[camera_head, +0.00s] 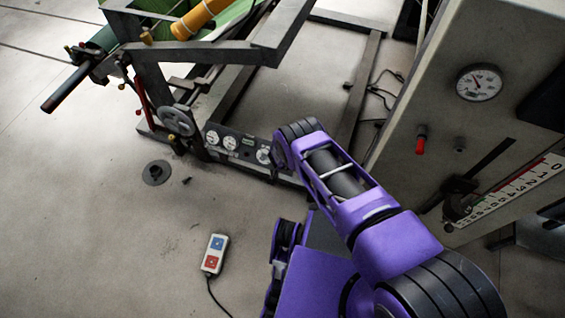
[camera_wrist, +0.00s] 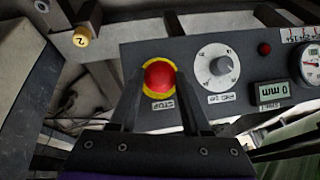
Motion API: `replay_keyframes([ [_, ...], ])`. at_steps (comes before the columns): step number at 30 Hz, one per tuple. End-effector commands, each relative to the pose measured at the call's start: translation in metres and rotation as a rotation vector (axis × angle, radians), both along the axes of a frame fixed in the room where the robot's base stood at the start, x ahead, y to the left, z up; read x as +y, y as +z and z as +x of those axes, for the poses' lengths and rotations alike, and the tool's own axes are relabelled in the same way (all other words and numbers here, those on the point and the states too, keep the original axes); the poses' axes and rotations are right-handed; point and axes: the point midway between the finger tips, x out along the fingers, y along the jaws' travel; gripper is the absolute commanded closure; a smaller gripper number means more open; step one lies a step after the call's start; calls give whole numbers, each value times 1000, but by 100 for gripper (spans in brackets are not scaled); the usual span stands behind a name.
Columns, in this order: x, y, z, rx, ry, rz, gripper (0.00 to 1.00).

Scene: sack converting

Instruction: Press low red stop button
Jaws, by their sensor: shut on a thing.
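The red stop button (camera_wrist: 158,76) is a round red cap on a yellow ring, with an upside-down STOP label beneath it, on a dark control panel (camera_wrist: 195,85). My gripper (camera_wrist: 159,84) is at the button, with one dark finger on each side of the red cap, shut on it. How far the cap is pressed in cannot be told. In the head view the panel (camera_head: 229,141) sits low on the machine frame; my purple arm reaches to its right end and hides the button and gripper.
Beside the button are a white dial (camera_wrist: 217,67), a small red lamp (camera_wrist: 264,49) and a display (camera_wrist: 269,93). A tall grey cabinet (camera_head: 440,95) with a red knob (camera_head: 421,140) stands right. A corded pendant (camera_head: 215,254) lies on open floor at front left.

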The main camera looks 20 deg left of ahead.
Motion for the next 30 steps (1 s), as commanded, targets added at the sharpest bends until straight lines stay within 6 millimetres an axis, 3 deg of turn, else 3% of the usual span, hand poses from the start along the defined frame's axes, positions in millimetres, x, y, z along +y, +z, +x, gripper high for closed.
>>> replay_keyframes([
  [6, 0, 0, 3, -4, 0, 1, 100],
  [7, 0, 0, 3, -5, 0, 1, 47],
  [12, 0, 0, 2, -4, 0, 1, 21],
  [22, 0, 3, 1, -3, 0, 0, 21],
  [30, -2, 27, -8, -2, 1, -1, 21],
])
